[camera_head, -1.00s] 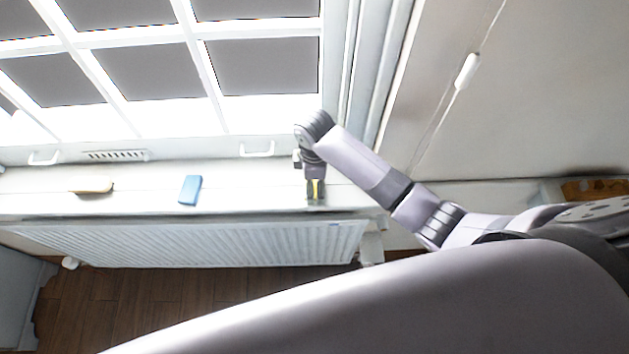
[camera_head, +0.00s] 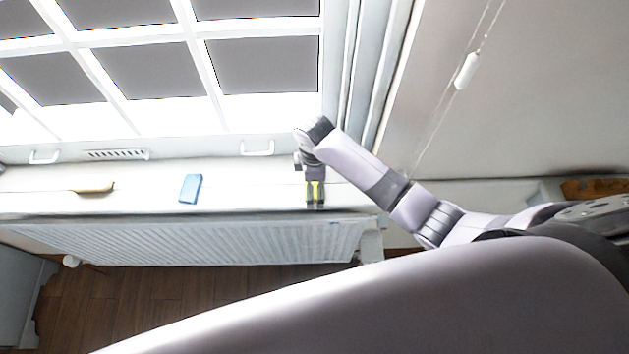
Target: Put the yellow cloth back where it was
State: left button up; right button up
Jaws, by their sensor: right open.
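The yellow cloth (camera_head: 316,188) shows only as small yellow patches at the fingers of my right gripper, on the right part of the white windowsill (camera_head: 245,200). Most of it is hidden by the gripper. My right gripper (camera_head: 315,201) points down at the sill near its front edge. Its fingers are open around or just over the cloth; I cannot tell if they touch it. My left gripper is not in view.
A blue box-like item (camera_head: 190,188) lies on the sill left of the gripper. A tan object (camera_head: 95,187) lies farther left. A white radiator (camera_head: 200,242) is below the sill. The window (camera_head: 150,70) stands behind. A cord with a white pull (camera_head: 466,70) hangs at right.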

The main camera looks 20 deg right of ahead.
notch_tip(320, 180, up, 12)
jog(key=b, duration=0.2)
dwell(0.4)
dwell(0.4)
